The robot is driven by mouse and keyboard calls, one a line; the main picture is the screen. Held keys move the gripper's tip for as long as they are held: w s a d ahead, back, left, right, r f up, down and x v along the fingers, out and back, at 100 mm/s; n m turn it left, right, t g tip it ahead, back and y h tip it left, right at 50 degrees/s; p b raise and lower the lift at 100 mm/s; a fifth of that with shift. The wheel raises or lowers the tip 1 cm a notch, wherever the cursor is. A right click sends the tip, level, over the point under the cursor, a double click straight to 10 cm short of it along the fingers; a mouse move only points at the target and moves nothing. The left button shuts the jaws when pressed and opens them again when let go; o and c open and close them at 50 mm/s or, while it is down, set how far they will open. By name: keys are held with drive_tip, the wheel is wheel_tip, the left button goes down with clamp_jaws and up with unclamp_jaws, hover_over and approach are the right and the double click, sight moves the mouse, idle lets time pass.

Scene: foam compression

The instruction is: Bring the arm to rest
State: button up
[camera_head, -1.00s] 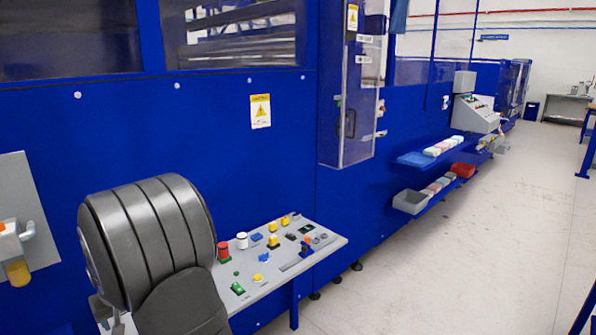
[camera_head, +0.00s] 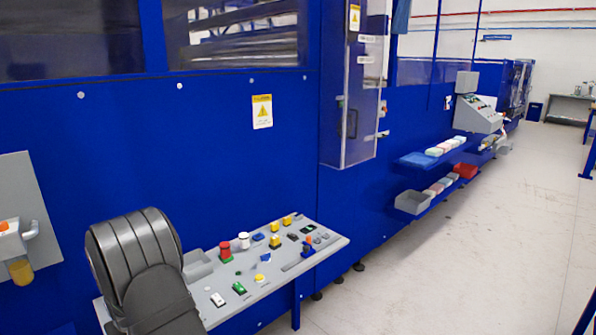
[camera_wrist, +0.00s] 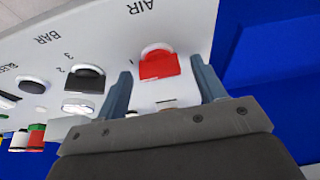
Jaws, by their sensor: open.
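My gripper (camera_wrist: 164,78) shows in the wrist view with its two grey fingers spread apart and nothing held between them. A red switch (camera_wrist: 159,66) on a light grey panel (camera_wrist: 112,40) appears between the fingertips. I cannot tell whether the fingers touch the panel. A black switch (camera_wrist: 86,78) is to the left of the fingers. In the head view my dark grey arm is at the lower left, in front of the control panel (camera_head: 262,290), and hides its left part; the gripper itself is hidden there.
The control panel carries a red button (camera_head: 225,250), a green switch (camera_head: 239,288), a yellow button (camera_head: 260,278) and a grey tray (camera_head: 197,264). The blue machine wall (camera_head: 200,150) stands close behind. Shelves with bins (camera_head: 412,202) are farther right. The floor (camera_head: 470,260) at right is clear.

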drive_tip(key=v, duration=1.7)
drive_tip(key=shift+w+a+f+m+g+h, duration=0.15)
drive_tip(key=shift+w+a+f+m, duration=0.15)
drive_tip(key=shift+f, duration=0.2)
drive_tip(key=shift+w+a+f+m+g+h, duration=0.1)
drive_tip(key=shift+w+a+f+m, duration=0.15)
drive_tip(key=shift+f, duration=0.25)
drive_tip(key=shift+w+a+f+m+g+h, duration=0.15)
drive_tip(key=shift+w+f+m, duration=0.15)
drive_tip(key=shift+f, duration=0.25)
drive_tip(key=shift+s, duration=0.1)
